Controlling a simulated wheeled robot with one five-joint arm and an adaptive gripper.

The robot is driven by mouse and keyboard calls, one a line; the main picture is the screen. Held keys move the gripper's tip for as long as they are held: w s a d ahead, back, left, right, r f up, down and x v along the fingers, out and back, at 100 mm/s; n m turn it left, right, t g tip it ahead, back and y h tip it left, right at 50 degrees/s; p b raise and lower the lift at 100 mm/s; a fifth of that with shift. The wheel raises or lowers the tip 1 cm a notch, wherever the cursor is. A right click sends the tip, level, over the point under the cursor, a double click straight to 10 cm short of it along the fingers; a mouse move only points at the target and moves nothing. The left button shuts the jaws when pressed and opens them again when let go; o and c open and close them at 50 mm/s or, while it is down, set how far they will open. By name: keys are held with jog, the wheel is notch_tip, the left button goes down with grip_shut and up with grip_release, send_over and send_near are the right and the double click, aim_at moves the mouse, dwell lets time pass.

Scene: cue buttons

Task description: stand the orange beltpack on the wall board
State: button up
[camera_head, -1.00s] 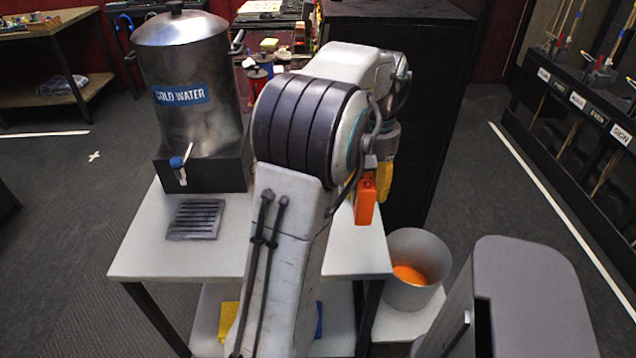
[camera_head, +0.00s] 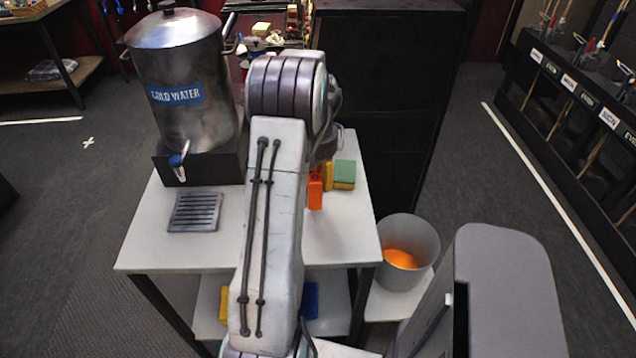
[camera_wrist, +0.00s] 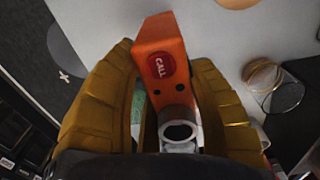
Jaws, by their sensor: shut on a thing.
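The orange beltpack (camera_wrist: 160,55), with a round red CALL button on its face, is between the gold fingers of my gripper (camera_wrist: 160,100) in the wrist view. My gripper is shut on it. In the head view the beltpack (camera_head: 315,190) shows at the right of my arm, over the right part of the white table (camera_head: 345,235). My arm hides most of the gripper there. I cannot make out the wall board in either view.
A steel cold water urn (camera_head: 190,95) and a drip grate (camera_head: 195,212) take the table's left. A green and yellow sponge (camera_head: 345,174) is close to the beltpack. A grey bucket (camera_head: 408,258) with something orange inside stands right of the table. A black cabinet (camera_head: 385,100) stands behind.

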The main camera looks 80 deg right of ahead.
jog(key=shift+f+p, duration=0.75)
jog(key=shift+p, duration=0.5)
jog(key=shift+f+p, duration=0.9)
jog(key=shift+f, duration=0.35)
jog(key=o, duration=1.2)
jog(key=shift+f, duration=0.1)
